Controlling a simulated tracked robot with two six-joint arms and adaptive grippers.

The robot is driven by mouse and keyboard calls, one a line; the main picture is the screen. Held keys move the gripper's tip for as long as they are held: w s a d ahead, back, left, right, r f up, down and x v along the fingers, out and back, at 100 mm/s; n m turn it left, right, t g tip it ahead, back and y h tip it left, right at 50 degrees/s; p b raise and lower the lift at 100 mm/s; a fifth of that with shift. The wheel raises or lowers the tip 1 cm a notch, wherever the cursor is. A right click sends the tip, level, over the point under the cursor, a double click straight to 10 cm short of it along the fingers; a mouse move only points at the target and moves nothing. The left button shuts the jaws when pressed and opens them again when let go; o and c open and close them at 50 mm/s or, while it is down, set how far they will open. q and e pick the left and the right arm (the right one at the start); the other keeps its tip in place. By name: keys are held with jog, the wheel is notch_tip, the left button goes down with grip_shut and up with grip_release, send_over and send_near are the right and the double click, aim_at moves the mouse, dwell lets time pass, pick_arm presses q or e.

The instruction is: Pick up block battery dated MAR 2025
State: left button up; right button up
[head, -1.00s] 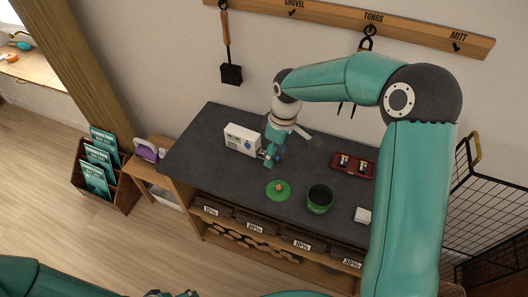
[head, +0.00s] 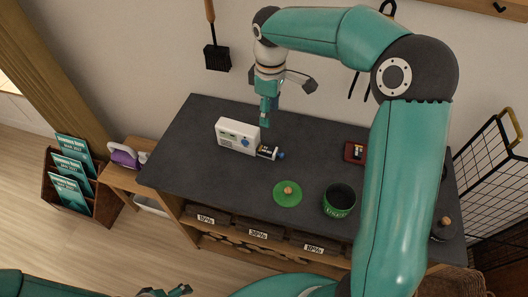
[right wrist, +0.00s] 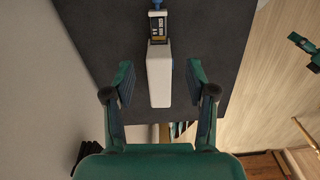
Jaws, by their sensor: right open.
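A white box-shaped device (head: 236,136) with a blue mark stands on the dark tabletop. A small block battery (head: 266,153) sits at its right end, with a blue part beyond it. The right wrist view shows this battery (right wrist: 157,27) at the top, its print too small to read. A red tray (head: 352,154) holds a block battery (head: 358,149), partly hidden by my right arm. My right gripper (head: 266,118) is above and behind the device, open and empty. In the right wrist view its fingers (right wrist: 158,82) are spread either side of the device. My left gripper (head: 165,292) shows only partly at the bottom.
A green lid (head: 288,194) and a green can marked USED (head: 340,201) stand near the front of the tabletop (head: 215,180). Tools hang on the wall behind. A wire rack (head: 490,165) stands at right, a magazine holder (head: 68,180) at left.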

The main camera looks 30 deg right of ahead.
send_over(269, 151)
jog(key=f, duration=1.1)
jog(key=shift+s, duration=0.2)
jog(key=shift+w+d+f+p, duration=0.15)
jog(key=shift+f+p, duration=0.35)
jog(key=shift+f, duration=2.2)
jog(key=shift+w, duration=0.1)
grip_shut()
jog(key=shift+r, duration=0.15)
